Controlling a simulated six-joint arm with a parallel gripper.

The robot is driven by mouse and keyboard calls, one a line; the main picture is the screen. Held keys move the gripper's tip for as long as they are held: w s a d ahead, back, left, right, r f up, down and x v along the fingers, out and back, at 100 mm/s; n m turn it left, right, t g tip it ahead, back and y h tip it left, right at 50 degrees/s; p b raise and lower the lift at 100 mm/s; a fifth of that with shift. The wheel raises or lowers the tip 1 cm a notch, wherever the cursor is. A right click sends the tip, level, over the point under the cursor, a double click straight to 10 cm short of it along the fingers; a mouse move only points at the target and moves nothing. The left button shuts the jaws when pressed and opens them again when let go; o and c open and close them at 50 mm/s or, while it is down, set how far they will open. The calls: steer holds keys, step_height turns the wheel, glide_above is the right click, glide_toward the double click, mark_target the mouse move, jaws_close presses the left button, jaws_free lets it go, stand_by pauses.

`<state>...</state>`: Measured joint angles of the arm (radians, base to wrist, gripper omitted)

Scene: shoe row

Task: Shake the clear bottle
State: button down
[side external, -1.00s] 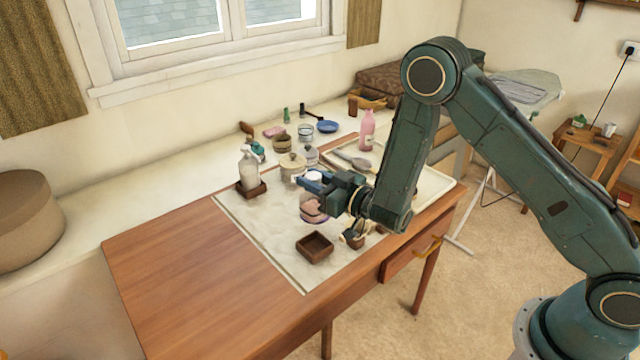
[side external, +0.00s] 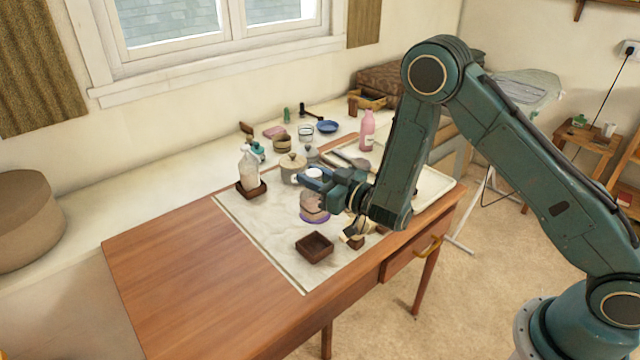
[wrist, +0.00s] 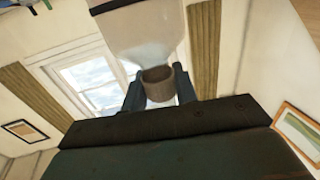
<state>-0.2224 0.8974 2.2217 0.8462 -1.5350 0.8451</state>
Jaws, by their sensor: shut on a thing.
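My gripper (side external: 318,182) is shut on the clear bottle (side external: 312,203), above the pale mat (side external: 262,222). The bottle has a white top and a purple band near its bottom, and the fingers cover part of its upper body. It looks close to upright in the side view. In the wrist view its pale, see-through body (wrist: 142,38) fills the top middle, beyond the fingers (wrist: 160,92). I cannot tell whether its base touches the mat.
A spray bottle (side external: 249,172) stands in a dark tray (side external: 250,191) to the left. A lidded pot (side external: 291,170) is close behind my gripper. An empty brown box (side external: 315,248) sits in front. A pink bottle (side external: 367,130) stands behind. The table's left half (side external: 180,260) is clear.

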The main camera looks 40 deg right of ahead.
steer(key=shift+r, duration=1.05)
steer(key=shift+f, duration=0.1)
steer(key=shift+f, duration=2.4)
steer(key=shift+r, duration=2.5)
steer(key=shift+f, duration=0.15)
steer(key=shift+f, duration=2.35)
